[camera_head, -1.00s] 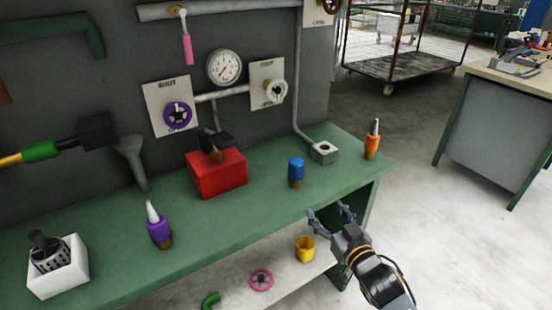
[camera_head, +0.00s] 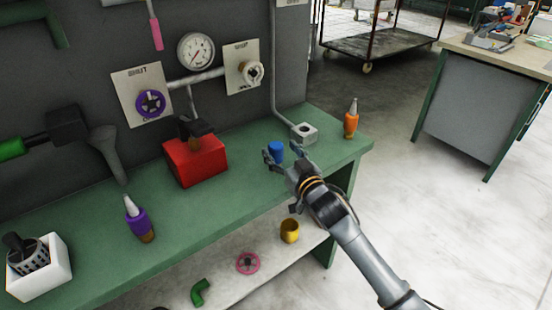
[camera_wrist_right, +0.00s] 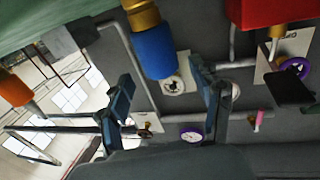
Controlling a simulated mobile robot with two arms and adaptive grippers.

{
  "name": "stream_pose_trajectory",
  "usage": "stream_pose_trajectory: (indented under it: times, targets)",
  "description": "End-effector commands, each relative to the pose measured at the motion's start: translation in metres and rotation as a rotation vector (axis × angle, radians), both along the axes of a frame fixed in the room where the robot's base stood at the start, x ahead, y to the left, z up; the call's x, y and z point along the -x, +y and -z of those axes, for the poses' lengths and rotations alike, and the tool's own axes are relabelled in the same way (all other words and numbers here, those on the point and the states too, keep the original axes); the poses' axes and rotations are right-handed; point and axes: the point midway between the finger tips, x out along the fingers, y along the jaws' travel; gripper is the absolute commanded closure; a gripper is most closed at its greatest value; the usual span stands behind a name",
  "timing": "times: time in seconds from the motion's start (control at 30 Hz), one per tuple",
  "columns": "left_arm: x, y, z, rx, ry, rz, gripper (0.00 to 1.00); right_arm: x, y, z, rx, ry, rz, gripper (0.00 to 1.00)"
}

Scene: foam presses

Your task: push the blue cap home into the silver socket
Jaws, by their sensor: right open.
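The blue cap (camera_head: 276,150) stands on the green bench, with my right gripper (camera_head: 282,157) right at it in the head view. The gripper is open, its fingers spread to either side of the cap; part of the cap is hidden behind it. In the right wrist view the blue cap (camera_wrist_right: 155,52), with a brass-coloured end, shows between and just beyond the open fingers of the gripper (camera_wrist_right: 163,82). I cannot tell whether they touch it. The silver socket (camera_head: 307,138), a small grey block with a dark hole, sits behind and right of the cap. My left gripper is not in view.
An orange bottle-like thing (camera_head: 351,122) stands at the bench's right end. A red box (camera_head: 196,165) stands left of the cap, and a purple one (camera_head: 137,220) farther left. A wall pipe (camera_head: 276,80) runs down near the socket. A yellow cup (camera_head: 290,232) is on the lower shelf.

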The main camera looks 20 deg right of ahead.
Motion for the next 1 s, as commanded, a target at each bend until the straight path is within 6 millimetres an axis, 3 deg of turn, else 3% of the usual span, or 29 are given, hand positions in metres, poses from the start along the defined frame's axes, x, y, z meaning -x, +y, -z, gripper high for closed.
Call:
stream_pose_trajectory:
  times: [0.2,0.53,0.83,1.0]
  targets:
    - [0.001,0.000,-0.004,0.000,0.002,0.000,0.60,-0.028,0.007,-0.001,0.001,0.000,0.000,0.35]
    - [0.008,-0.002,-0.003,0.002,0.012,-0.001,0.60,-0.033,0.007,0.000,0.001,0.000,0.000,0.37]
    - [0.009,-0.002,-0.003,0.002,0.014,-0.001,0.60,-0.032,0.007,0.000,0.001,0.000,0.000,0.98]
    - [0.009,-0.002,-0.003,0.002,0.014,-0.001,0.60,-0.032,0.007,-0.001,0.002,-0.002,0.000,1.00]
